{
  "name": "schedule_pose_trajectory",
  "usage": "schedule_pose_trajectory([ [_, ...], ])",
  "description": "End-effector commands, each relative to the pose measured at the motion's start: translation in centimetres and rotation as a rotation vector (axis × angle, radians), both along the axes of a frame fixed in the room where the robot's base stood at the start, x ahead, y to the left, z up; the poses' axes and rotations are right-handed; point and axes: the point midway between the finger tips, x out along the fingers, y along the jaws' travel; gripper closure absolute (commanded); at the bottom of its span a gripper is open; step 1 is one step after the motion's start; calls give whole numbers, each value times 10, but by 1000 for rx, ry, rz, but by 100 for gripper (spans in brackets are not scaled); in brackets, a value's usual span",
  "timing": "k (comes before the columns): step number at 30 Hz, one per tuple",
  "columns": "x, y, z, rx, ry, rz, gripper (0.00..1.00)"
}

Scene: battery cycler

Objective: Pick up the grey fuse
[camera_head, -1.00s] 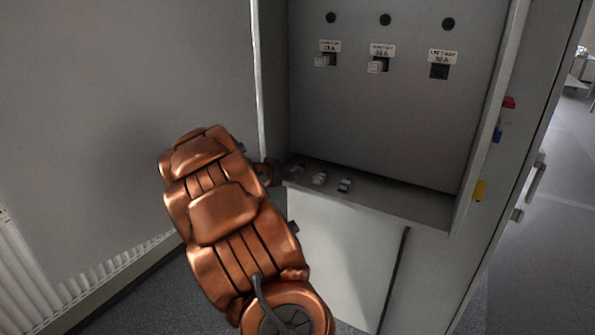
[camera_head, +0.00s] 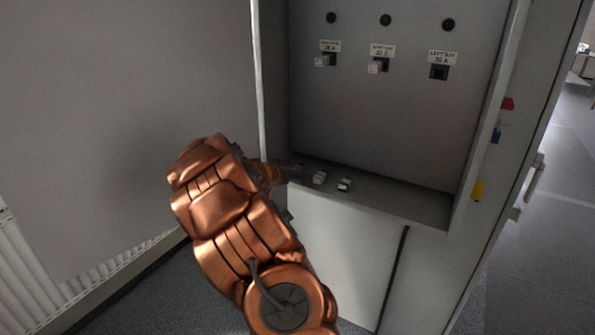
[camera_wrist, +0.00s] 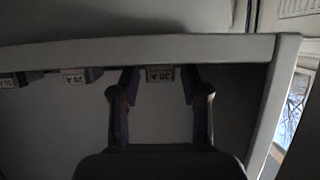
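My gripper (camera_head: 292,172) is at the left end of the cabinet's ledge in the head view, over the spot of the leftmost loose fuse, which it mostly hides. In the wrist view my gripper (camera_wrist: 159,88) is open. Its two fingers stand on either side of a dark grey fuse (camera_wrist: 160,75) with a small amp label, and gaps show between fingers and fuse. Two more loose fuses, a middle one (camera_head: 320,177) and a right one (camera_head: 344,184), lie on the ledge with pale tops; in the wrist view they show to the left.
The cabinet's back panel has three labelled sockets. The left socket (camera_head: 326,60) and middle socket (camera_head: 378,66) hold pale fuses; the right socket (camera_head: 439,72) looks dark and empty. The ledge (camera_head: 400,198) is bare to the right. The cabinet's left wall edge (camera_head: 258,90) stands close to my gripper.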

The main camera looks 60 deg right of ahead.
Motion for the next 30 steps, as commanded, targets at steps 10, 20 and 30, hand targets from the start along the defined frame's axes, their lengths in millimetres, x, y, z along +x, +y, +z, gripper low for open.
schedule_pose_trajectory([
  [10, 0, 0, 0, 0, 0, 0, 94],
  [20, 0, 0, 1, -1, 0, 0, 100],
  [30, 1, 1, 14, -2, -1, 1, 100],
])
